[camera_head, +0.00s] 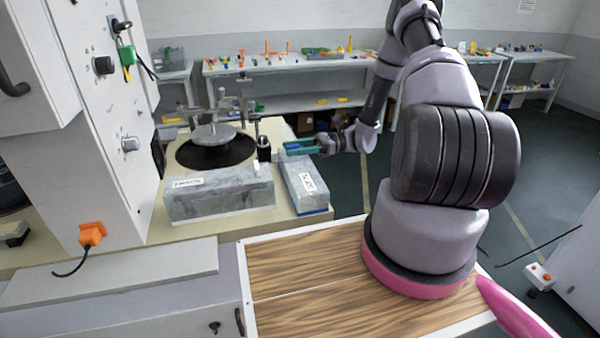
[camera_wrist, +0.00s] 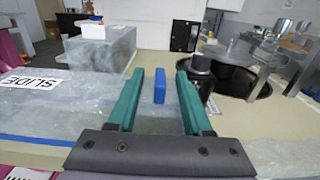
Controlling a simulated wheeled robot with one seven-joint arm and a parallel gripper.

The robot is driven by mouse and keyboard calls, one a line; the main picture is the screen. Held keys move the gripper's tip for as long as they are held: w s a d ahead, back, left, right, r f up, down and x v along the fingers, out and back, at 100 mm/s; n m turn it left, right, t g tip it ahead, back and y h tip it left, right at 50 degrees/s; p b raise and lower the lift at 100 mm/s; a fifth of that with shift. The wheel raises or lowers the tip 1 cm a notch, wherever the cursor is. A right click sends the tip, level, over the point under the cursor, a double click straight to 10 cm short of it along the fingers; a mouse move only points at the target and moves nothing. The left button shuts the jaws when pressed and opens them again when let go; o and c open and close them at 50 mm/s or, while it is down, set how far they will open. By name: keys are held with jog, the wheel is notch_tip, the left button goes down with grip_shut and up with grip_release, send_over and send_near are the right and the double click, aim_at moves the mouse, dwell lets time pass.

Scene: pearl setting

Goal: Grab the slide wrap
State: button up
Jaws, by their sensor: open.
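A grey wrapped box with a blue lower edge (camera_head: 303,184) lies at the right corner of the beige worktop. In the wrist view its label reads "SLIDE", upside down, and its grey top (camera_wrist: 75,95) spreads under the fingers. I take it as the slide wrap. My gripper (camera_head: 298,148) is over the far end of this box, with teal fingers open. In the wrist view the open fingers (camera_wrist: 160,85) straddle a small upright blue piece (camera_wrist: 160,88). The fingers appear apart from it. I cannot tell whether this piece belongs to the box.
A longer grey box (camera_head: 220,203) with a label stands to the left. Behind are a round dark plate with a metal fixture (camera_head: 213,140) and a black cylinder (camera_head: 264,148), which is close to one finger in the wrist view (camera_wrist: 199,70). A white machine panel rises at left.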

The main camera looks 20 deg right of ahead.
jog(key=shift+a, duration=0.2)
grip_shut()
